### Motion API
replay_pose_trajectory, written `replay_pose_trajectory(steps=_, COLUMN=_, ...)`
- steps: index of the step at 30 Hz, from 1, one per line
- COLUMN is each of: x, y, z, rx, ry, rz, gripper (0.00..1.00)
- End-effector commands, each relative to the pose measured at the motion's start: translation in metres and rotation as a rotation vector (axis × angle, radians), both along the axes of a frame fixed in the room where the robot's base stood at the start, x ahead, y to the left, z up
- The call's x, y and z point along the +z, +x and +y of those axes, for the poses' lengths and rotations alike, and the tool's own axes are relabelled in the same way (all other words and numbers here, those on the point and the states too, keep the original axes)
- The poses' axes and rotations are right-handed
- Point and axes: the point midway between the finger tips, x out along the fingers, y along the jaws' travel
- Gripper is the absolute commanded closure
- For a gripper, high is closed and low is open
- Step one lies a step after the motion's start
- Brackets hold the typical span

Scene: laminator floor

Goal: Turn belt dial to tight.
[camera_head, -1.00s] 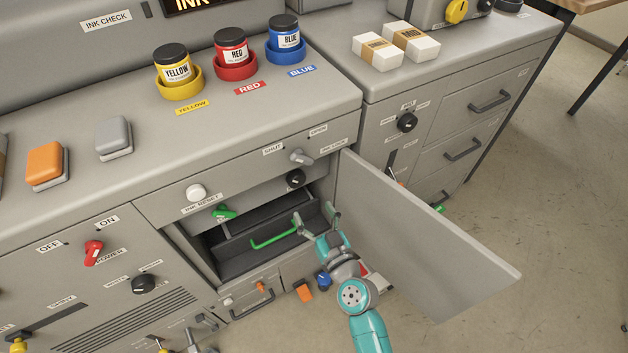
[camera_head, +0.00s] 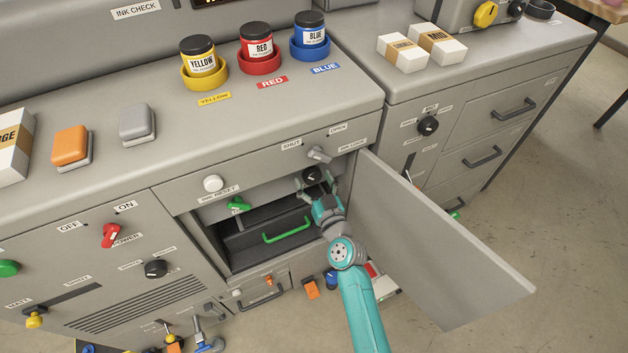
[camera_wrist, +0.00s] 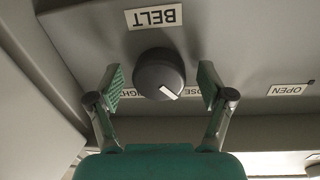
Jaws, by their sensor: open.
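The belt dial (camera_head: 313,174) is a round black knob inside the open compartment below the ink cups. In the wrist view the dial (camera_wrist: 158,72) sits under an upside-down BELT label (camera_wrist: 154,17). Its white mark points to the lower right in that view. Labels beside the dial are partly hidden by my fingers; parts of tight and loose show. My gripper (camera_head: 317,187) is open, its fingers on either side of the dial with gaps visible between them and the knob. In the wrist view my gripper (camera_wrist: 160,82) appears empty; the exact depth cannot be told.
An open grey door (camera_head: 440,235) stands close to the right of my arm. A green handle (camera_head: 287,230) and a green knob (camera_head: 238,204) are in the compartment. A grey shut/open lever (camera_head: 319,154) is just above the dial.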

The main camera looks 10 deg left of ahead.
Motion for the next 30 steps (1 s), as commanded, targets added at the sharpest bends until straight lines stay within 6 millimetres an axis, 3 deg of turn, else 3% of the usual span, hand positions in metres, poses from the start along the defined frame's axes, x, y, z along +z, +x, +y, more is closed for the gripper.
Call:
replay_pose_trajectory(steps=4, x=0.0001, y=-0.0001, z=-0.0001, rx=0.000, ry=0.000, rz=0.000, gripper=0.20)
replay_pose_trajectory(steps=12, x=0.0003, y=-0.0001, z=-0.0002, rx=0.000, ry=0.000, rz=0.000, gripper=0.80)
replay_pose_trajectory(steps=22, x=0.0007, y=-0.0002, z=-0.0001, rx=0.000, ry=0.032, rz=0.020, gripper=0.80)
replay_pose_trajectory(steps=30, x=0.0016, y=-0.0003, z=0.0001, rx=-0.001, ry=0.166, rz=0.110, gripper=0.80)
